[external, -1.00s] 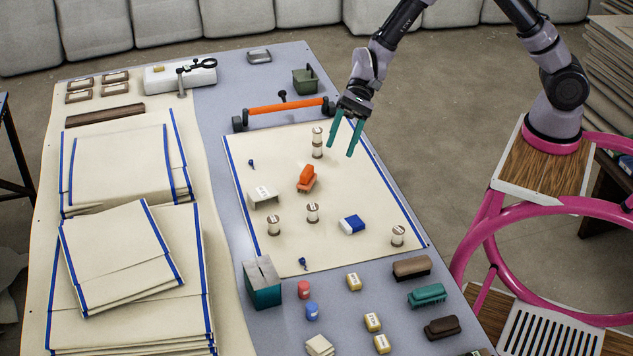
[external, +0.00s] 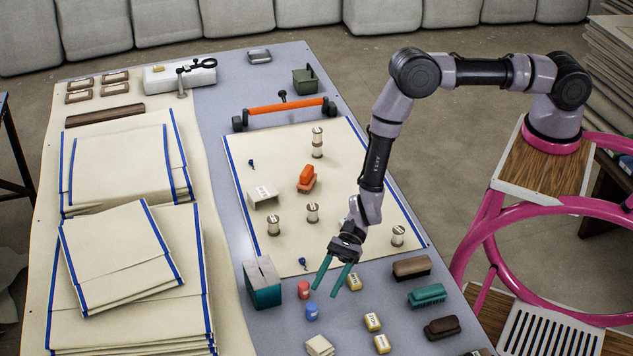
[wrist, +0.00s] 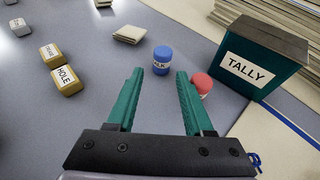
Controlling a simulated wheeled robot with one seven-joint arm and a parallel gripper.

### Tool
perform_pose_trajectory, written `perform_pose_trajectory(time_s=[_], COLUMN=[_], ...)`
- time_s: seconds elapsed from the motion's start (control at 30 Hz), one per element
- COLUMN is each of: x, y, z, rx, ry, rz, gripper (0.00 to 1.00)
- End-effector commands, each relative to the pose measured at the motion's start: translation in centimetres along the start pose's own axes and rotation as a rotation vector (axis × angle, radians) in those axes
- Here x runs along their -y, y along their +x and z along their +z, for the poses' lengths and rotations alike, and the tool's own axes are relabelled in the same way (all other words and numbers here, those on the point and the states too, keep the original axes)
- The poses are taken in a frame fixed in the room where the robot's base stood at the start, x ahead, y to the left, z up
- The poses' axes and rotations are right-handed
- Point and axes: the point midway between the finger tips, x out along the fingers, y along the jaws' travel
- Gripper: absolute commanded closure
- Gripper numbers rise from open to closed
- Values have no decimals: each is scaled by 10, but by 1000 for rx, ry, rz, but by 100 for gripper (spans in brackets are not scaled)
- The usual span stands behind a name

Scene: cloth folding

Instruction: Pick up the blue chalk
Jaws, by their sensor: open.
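The blue chalk (external: 312,310) is a small blue cylinder standing upright on the grey table. In the wrist view the blue chalk (wrist: 162,60) stands ahead of the gap between the fingers, with a partly readable label. My gripper (external: 331,290) has two teal fingers, spread apart and empty, a little above and behind the blue chalk. In the wrist view my gripper (wrist: 159,75) shows nothing between its fingers. A similar red cylinder (external: 304,289) stands close beside the blue one; in the wrist view the red cylinder (wrist: 202,84) is partly hidden by the right finger.
A teal box marked TALLY (wrist: 257,67) stands near the red cylinder. Yellow labelled blocks (external: 372,322) and brushes (external: 427,295) stand to the right. A folded cloth (external: 320,346) lies in front. A cream cloth (external: 285,160) with spools lies behind.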

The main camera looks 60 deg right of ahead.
Motion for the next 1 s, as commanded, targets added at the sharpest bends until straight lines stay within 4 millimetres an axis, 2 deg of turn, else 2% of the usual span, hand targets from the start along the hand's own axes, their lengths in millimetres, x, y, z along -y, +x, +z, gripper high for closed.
perform_pose_trajectory(time_s=[0.27,0.5,0.8,0.83,0.9,0.97,1.0], x=[1,2,4,4,4,4,4], y=[25,59,65,65,65,65,65], z=[1,3,3,3,3,3,3], rx=[0,0,-1,-1,-1,0,0], ry=[-1,-1,-1,-1,-1,0,0], rz=[1,2,0,0,0,0,0], gripper=[48,48,48,52,79,100,100])
